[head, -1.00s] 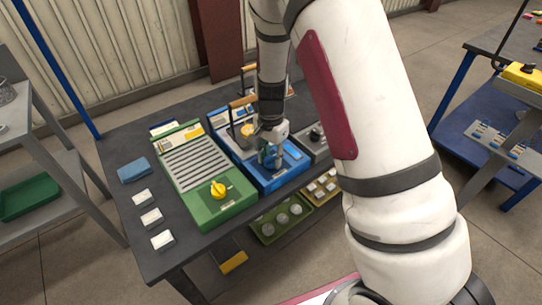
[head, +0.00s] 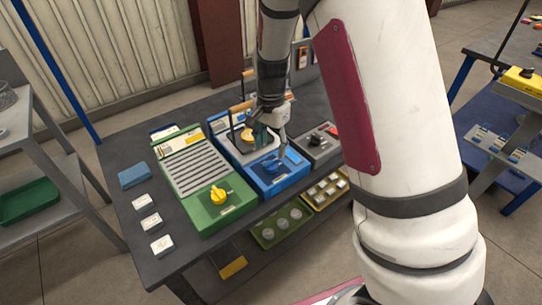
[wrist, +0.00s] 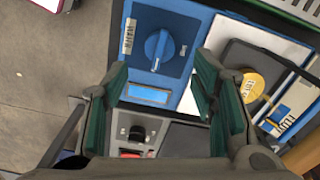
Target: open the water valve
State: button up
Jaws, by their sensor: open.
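The water valve is a round blue knob (head: 273,166) with a raised ridge, on the front of a blue panel (head: 284,180). In the wrist view the knob (wrist: 159,46) shows whole, its ridge running nearly up and down the picture, beside a small white label (wrist: 129,36). My gripper (head: 280,138) is above the blue panel, apart from the knob. In the wrist view the two green-padded fingers of my gripper (wrist: 161,85) are spread wide with nothing between them, and the knob lies beyond their tips.
A green panel (head: 228,211) with a yellow knob (head: 218,195) stands to the left. A grey box (head: 318,150) with a black knob and a red part stands to the right. A yellow round lid (wrist: 252,86) lies on the blue unit. Trays with jars sit below.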

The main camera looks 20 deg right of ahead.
aim_at(271, 162)
jog(key=shift+r, duration=2.6)
jog(key=s+r+n+t+y+p, duration=0.15)
jog(key=s+r+n+p, duration=0.4)
jog(key=s+r, duration=1.1)
jog(key=s+r+n+t+p, duration=0.1)
jog(key=s+r+n, duration=0.2)
jog(key=s, duration=0.5)
jog(key=s+r+n+t+h+p, duration=0.1)
jog(key=s+r+n, duration=0.2)
jog(key=s+r, duration=0.2)
jog(key=s, duration=0.2)
jog(key=shift+s+t+p, duration=0.35)
